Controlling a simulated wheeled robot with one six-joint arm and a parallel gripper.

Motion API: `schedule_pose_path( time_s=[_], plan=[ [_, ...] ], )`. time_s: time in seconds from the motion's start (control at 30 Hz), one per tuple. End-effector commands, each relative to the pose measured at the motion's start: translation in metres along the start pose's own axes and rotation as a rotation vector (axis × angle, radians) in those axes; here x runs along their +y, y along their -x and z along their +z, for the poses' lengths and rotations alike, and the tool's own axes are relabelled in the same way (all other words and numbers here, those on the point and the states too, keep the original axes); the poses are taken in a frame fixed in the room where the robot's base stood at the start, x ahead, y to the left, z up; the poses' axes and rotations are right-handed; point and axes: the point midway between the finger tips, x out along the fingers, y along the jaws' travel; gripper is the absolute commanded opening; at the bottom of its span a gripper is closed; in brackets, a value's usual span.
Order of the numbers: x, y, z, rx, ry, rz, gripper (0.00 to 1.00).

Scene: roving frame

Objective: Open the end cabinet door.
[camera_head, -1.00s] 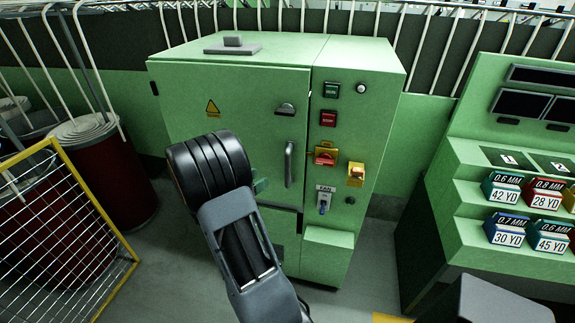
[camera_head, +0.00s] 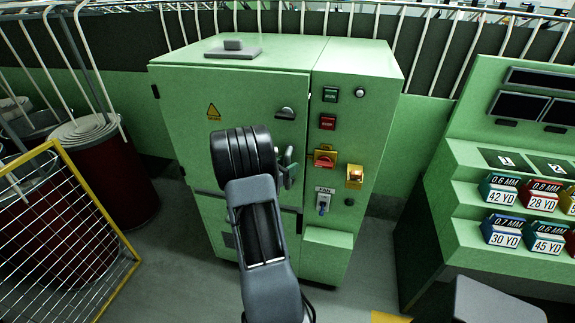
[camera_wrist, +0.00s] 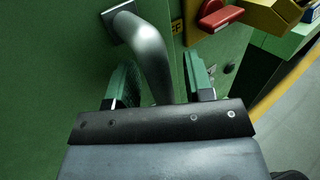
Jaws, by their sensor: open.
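The green end cabinet (camera_head: 315,60) stands in the middle of the head view. Its wide door (camera_head: 190,110) carries a yellow warning triangle and a dark latch knob (camera_head: 286,113), and it looks shut. The door's grey bar handle (camera_wrist: 146,50) shows in the wrist view, with its lower part hidden by my gripper's body. My gripper (camera_wrist: 158,80) is open, with one green finger on each side of the handle. In the head view my gripper (camera_head: 288,167) is at the door's right edge, where my wrist hides most of the handle.
Right of the door is a panel with a green button, a red button (camera_head: 328,122), a red switch on yellow (camera_head: 325,157) and a fan switch (camera_head: 324,200). A yellow-framed mesh (camera_head: 70,230) and dark red drums (camera_head: 115,170) stand left. A stepped rack (camera_head: 500,200) stands right.

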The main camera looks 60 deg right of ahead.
Motion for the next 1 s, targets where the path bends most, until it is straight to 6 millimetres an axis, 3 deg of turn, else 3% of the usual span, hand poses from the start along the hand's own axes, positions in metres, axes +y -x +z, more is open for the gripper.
schedule_pose_path(
  time_s=[0.2,0.7,1.0],
  plan=[
    [0.0,-0.0001,-0.0002,0.0,0.0,0.0,0.48],
    [-0.0001,0.0002,-0.0001,0.0,0.0,-0.001,0.0],
    [-0.0011,0.0006,-0.0001,0.0,0.0,-0.004,0.0]
  ],
)
